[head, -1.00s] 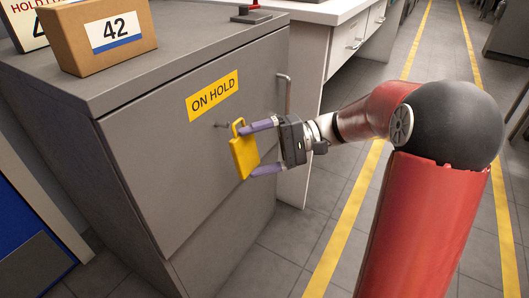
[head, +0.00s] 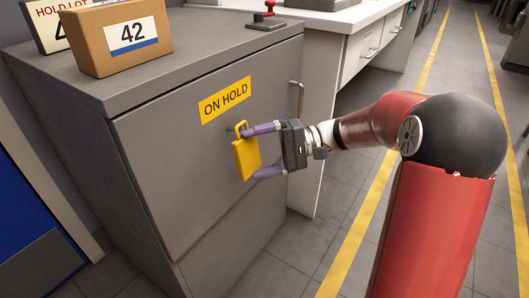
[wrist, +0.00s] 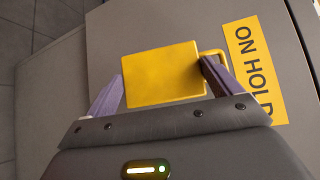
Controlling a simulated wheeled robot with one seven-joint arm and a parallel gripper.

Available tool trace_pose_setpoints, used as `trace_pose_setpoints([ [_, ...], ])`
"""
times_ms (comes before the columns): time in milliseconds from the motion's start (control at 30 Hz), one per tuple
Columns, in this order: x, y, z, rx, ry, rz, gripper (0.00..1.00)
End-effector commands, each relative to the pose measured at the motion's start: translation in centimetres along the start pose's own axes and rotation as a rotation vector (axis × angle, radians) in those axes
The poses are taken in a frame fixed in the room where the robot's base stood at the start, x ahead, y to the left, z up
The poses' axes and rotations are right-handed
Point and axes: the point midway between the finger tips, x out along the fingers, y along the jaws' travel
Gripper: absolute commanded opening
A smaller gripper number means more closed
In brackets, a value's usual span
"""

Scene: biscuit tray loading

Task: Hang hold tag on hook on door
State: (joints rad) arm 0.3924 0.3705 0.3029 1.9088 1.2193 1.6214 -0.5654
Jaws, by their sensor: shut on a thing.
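The yellow hold tag (head: 245,158), a flat plate with a loop at its top, is held just in front of the grey cabinet door (head: 180,190). My gripper (head: 250,154) is shut on it, one purple finger near the loop and one at the lower edge. The wrist view shows the tag's plate (wrist: 163,72) between my fingers (wrist: 160,76). The small hook (head: 231,127) on the door, below the ON HOLD label (head: 225,100), shows right beside the loop. I cannot tell whether it passes through the loop. The wrist view does not show the hook clearly.
A cardboard box (head: 120,38) marked 42 and a hold lot sign (head: 45,22) stand on the cabinet top. A red-handled stamp (head: 266,17) is at its back edge. The door's bar handle (head: 297,98) is close behind my gripper. Open floor lies to the right.

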Motion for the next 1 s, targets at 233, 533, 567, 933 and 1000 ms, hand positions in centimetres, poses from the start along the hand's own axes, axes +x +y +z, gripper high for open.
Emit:
trace_pose_setpoints([
  [233, 0.47, 0.84, -0.7, 0.023, 0.019, 0.013, 0.64],
  [533, 0.46, 0.88, -0.71, 0.023, 0.019, 0.012, 0.98],
  [567, 0.46, 0.86, -0.72, 0.023, 0.02, 0.012, 1.0],
  [933, 0.3, 0.6, -0.77, 0.018, 0.021, 0.009, 1.0],
  [1000, -0.28, 0.57, -0.75, 0.017, 0.022, 0.009, 1.0],
])
